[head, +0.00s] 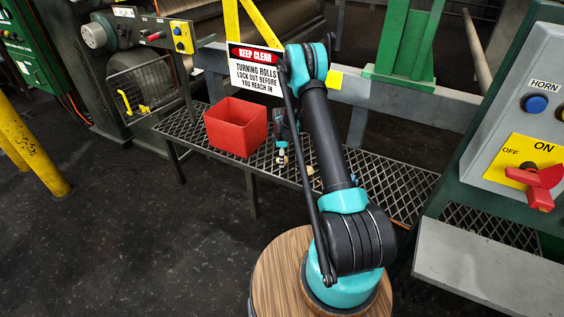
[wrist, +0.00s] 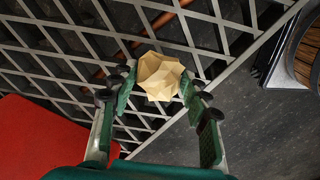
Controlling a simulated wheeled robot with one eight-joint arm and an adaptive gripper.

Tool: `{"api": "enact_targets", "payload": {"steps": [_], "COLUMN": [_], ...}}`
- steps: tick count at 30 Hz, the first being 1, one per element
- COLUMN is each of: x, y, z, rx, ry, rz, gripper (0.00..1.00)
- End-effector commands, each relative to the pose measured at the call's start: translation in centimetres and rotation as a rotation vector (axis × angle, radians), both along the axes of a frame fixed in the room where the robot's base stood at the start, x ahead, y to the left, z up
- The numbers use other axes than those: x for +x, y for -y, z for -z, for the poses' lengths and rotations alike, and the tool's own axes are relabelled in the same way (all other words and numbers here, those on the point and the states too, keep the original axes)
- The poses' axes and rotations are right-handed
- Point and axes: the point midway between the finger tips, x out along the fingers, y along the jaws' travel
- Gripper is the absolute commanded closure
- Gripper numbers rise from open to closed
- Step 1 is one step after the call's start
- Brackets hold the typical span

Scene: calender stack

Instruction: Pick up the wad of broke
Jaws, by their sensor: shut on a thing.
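The wad of broke (wrist: 160,76) is a crumpled, faceted, pale tan lump in the wrist view. It sits between the fingertips of my gripper (wrist: 159,84), with one green finger on each side, and the fingers are shut on it. Open metal grating shows behind it; I cannot tell the gap between the wad and the grating. In the head view my gripper (head: 282,153) is small and low over the walkway, partly behind my own arm, and the wad is too small there to make out surely.
A red open bin (head: 236,127) stands on the grating walkway (head: 190,127), left of my gripper; it also shows in the wrist view (wrist: 40,143). A "KEEP CLEAR" sign (head: 256,70) and a grey rail (head: 380,90) are behind. A control box (head: 520,120) with a red switch is at right.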

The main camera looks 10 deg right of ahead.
Motion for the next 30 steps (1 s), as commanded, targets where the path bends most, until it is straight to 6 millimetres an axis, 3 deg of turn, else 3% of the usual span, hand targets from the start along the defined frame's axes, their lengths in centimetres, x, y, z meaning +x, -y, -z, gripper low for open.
{"api": "enact_targets", "payload": {"steps": [18, 24, 30], "x": [0.0, 0.0, 0.0], "y": [0.0, 0.0, 0.0], "z": [-15.2, -17.8, -18.6], "rx": [0.0, 0.0, 0.0], "ry": [0.0, 0.0, 0.0], "rz": [0.0, 0.0, 0.0], "gripper": [0.73, 0.73, 0.73]}}
